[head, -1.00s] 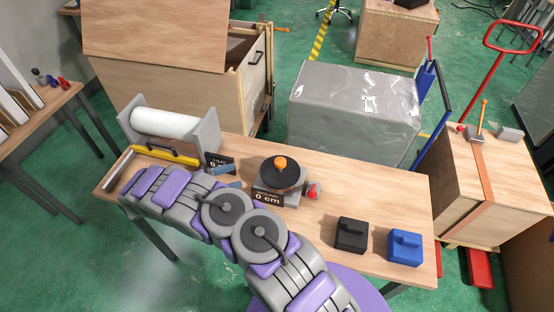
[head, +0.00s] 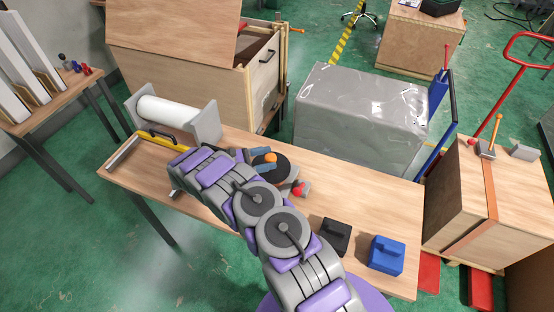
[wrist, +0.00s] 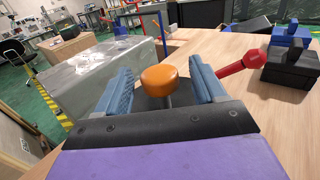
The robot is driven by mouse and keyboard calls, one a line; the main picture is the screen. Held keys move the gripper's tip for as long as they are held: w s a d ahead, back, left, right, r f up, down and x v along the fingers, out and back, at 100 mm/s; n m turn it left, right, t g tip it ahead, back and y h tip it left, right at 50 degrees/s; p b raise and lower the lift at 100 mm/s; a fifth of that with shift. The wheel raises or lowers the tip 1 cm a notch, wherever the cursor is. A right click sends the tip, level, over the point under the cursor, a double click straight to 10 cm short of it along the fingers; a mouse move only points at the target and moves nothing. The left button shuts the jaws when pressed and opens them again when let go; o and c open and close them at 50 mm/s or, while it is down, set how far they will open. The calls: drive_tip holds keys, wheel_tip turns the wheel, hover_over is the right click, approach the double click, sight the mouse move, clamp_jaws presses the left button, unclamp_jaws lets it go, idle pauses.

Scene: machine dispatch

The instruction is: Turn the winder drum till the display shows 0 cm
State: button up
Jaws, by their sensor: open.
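The winder drum (head: 282,168) is a dark round disc on the wooden bench, with an orange knob (head: 270,158) on top. My arm covers the drum's left and front, and the display is hidden now. My gripper (head: 262,160) is at the knob. In the wrist view, the orange knob (wrist: 160,78) stands between the two blue fingers of my gripper (wrist: 163,82). The fingers are open, one on each side, with gaps visible. A red handle (head: 298,189) sticks out at the drum's right; it also shows in the wrist view (wrist: 243,63).
A black block (head: 336,236) and a blue block (head: 386,255) stand on the bench's right end. A white roll (head: 167,112) in a grey holder and a yellow bar (head: 152,137) are at the left. A wrapped grey crate (head: 360,110) stands behind the bench.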

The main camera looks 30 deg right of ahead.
drive_tip(key=shift+w+x, duration=0.2)
drive_tip(key=shift+x, duration=1.2)
drive_tip(key=shift+a, duration=0.4)
drive_tip(key=shift+c, duration=0.6)
drive_tip(key=shift+a, duration=0.35)
drive_tip(key=shift+c, duration=1.4)
drive_tip(key=shift+s+d, duration=0.1)
drive_tip(key=shift+d, duration=0.2)
clamp_jaws()
